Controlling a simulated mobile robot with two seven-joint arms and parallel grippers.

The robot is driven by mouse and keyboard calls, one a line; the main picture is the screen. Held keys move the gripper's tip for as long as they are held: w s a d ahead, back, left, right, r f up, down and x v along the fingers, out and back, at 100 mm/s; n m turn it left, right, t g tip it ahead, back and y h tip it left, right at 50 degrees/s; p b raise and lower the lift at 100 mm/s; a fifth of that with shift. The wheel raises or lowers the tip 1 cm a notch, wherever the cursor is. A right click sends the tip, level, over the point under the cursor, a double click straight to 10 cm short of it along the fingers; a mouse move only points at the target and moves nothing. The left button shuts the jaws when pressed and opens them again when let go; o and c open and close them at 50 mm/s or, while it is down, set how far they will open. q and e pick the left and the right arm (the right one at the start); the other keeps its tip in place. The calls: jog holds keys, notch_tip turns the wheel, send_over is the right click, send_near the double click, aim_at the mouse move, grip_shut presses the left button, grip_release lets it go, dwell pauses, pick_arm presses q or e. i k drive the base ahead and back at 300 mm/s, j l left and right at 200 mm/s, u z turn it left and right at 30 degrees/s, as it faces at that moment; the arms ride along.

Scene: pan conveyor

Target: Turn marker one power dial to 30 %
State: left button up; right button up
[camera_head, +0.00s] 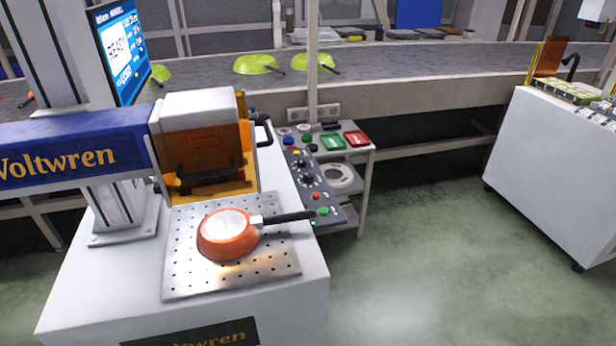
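The marker machine, with a blue Voltwren arm (75,152) and an amber-shielded head (197,140), stands at the left on a white cabinet. Its screen (122,48) reads READY. An orange pan (228,235) lies on the perforated plate (190,283) under the head, its black handle pointing right. A grey control panel (325,203) sits beside the cabinet. It carries black dials (306,180), a red button (316,196) and a green button (323,211). The dial markings are too small to read, so I cannot tell which is the power dial or its setting. Neither gripper is in view.
A conveyor (420,62) runs across the back with several lime-green pans (256,64) on it. A white cabinet (555,165) stands at the right. The floor between is clear.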

aim_at(308, 177)
jog(key=z, duration=0.3)
jog(key=i+l+z, duration=0.25)
jog(key=l+z, duration=0.2)
jog(key=l, duration=0.15)
jog(key=i+l+z, duration=0.3)
jog(key=l+z, duration=0.15)
jog(key=i+l+z, duration=0.45)
jog(key=i+u, duration=0.35)
jog(key=i+l+u, duration=0.1)
jog(key=i+u, duration=0.25)
jog(key=i+l+u, duration=0.15)
jog(key=u, duration=0.2)
jog(key=i+u, duration=0.15)
jog(key=u, duration=0.35)
jog(key=i+u, duration=0.2)
jog(key=u, duration=0.25)
jog(key=i+l+u, duration=0.1)
jog(key=u, duration=0.4)
jog(key=i+u, duration=0.2)
jog(key=u, duration=0.25)
jog(key=i+u, duration=0.2)
jog(key=u, duration=0.3)
jog(key=i+l+u, duration=0.15)
jog(key=u, duration=0.3)
jog(key=i+l+u, duration=0.2)
jog(key=i+u, duration=0.15)
jog(key=u, duration=0.15)
